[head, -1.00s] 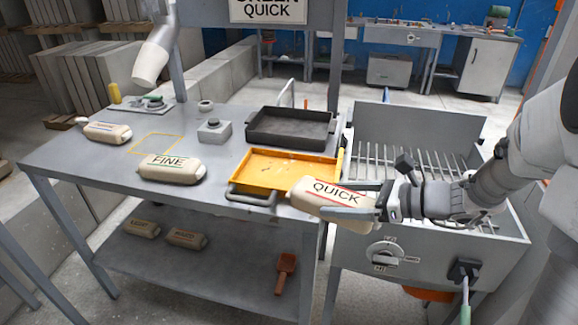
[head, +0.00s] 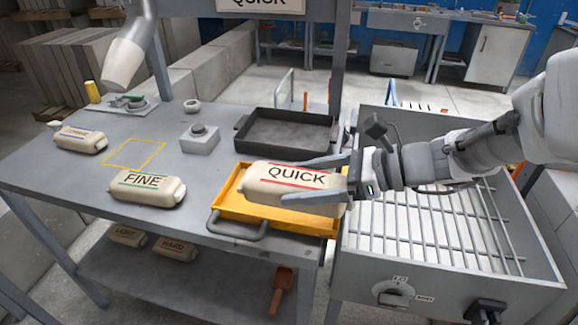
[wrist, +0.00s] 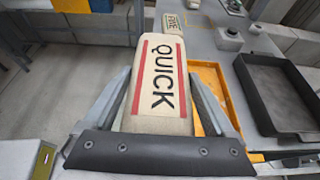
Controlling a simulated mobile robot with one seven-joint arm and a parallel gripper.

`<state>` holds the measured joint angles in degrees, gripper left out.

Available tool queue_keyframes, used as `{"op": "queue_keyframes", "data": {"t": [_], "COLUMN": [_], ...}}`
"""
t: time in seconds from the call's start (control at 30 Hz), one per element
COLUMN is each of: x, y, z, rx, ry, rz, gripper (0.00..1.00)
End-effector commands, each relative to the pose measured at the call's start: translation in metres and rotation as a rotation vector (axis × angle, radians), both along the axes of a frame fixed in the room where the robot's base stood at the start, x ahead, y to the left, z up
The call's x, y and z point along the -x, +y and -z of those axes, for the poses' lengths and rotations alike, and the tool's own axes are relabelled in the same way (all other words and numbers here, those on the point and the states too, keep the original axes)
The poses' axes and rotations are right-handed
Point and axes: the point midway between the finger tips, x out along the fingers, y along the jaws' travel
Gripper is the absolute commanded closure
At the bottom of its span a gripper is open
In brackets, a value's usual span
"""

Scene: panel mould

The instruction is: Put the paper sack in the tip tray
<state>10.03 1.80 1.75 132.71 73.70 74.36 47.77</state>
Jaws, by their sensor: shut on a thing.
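My gripper (head: 310,180) is shut on a cream paper sack (head: 285,181) labelled QUICK, with red stripes. One finger lies along each side of it. In the head view the sack lies flat across the yellow tray (head: 233,205), hiding much of its inside. The tray has a grey handle at its front. I cannot tell whether the sack touches the tray floor. In the wrist view the sack (wrist: 157,80) fills the space between my fingers, and the yellow tray (wrist: 208,78) shows to its right.
A black tray (head: 243,148) and a grey button box (head: 200,144) stand behind. The FINE sack (head: 147,190) and another sack (head: 80,140) lie left on the bench. A barred grey bin (head: 545,285) stands right. Two sacks lie on the lower shelf.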

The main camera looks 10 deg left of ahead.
Motion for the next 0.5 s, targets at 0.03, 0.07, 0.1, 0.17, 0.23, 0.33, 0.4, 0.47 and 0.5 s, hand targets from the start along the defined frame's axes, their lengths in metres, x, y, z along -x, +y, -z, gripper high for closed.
{"op": "queue_keyframes", "data": {"t": [0.03,0.07,0.1,0.17,0.23,0.33,0.4,0.47,0.5], "x": [0.001,0.002,0.002,-0.001,-0.008,-0.023,-0.036,-0.046,-0.053], "y": [0.001,0.002,0.003,0.004,0.007,0.013,0.018,0.021,0.024], "z": [-0.003,-0.003,-0.002,0.0,0.005,0.017,0.025,0.031,0.036], "rx": [-0.002,-0.001,-0.001,0.0,0.0,-0.001,0.0,-0.001,-0.001], "ry": [-0.003,-0.002,-0.002,-0.001,0.0,0.001,0.001,0.001,0.002], "rz": [-0.004,-0.006,-0.008,-0.009,-0.01,-0.011,-0.011,-0.01,-0.01], "gripper": [1.0,1.0,1.0,1.0,1.0,1.0,1.0,1.0,1.0]}}
